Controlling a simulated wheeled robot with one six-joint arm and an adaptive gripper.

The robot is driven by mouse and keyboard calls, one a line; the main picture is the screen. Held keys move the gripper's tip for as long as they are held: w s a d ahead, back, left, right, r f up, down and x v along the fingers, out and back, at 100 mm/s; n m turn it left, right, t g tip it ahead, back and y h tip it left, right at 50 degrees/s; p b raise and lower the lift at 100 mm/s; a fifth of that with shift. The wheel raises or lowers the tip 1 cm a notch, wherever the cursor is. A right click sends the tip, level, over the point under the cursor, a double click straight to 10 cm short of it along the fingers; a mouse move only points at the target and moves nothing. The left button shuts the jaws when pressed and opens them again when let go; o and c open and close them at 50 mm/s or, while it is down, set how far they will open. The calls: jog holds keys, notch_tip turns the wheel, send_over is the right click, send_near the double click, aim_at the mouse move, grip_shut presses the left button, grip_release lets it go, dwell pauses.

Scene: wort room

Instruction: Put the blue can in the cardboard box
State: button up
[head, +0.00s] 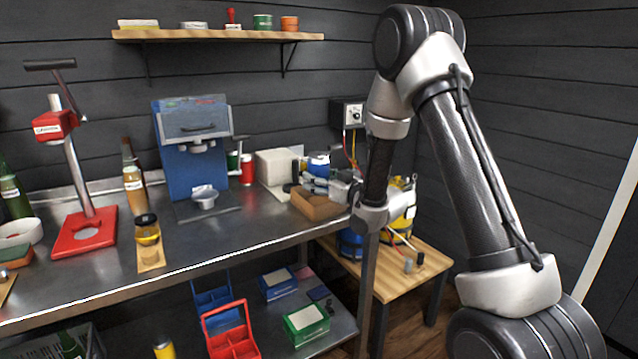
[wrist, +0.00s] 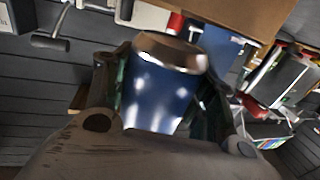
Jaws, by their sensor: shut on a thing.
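My gripper (head: 308,182) is shut on the blue can (wrist: 158,98). In the wrist view the can stands between the two fingers, its silver end towards the top of the picture. In the head view a blue shape with a pale top (head: 319,163) shows at the fingers and looks like the same can. The small brown cardboard box (head: 318,208) sits on the bench's right end, just below and in front of the gripper. The inside of the box is mostly hidden from the head view.
A white block-shaped box (head: 278,166) and a red can (head: 247,170) stand left of the gripper. A blue machine (head: 188,150) stands further left. A wooden side table (head: 430,262) with wires and a yellow container is at the right. The bench's front middle is clear.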

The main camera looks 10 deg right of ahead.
jog(key=shift+f, duration=0.35)
jog(key=shift+f, duration=0.1)
jog(key=shift+f, duration=0.5)
jog(key=o, duration=1.3)
jog(key=shift+r, duration=0.1)
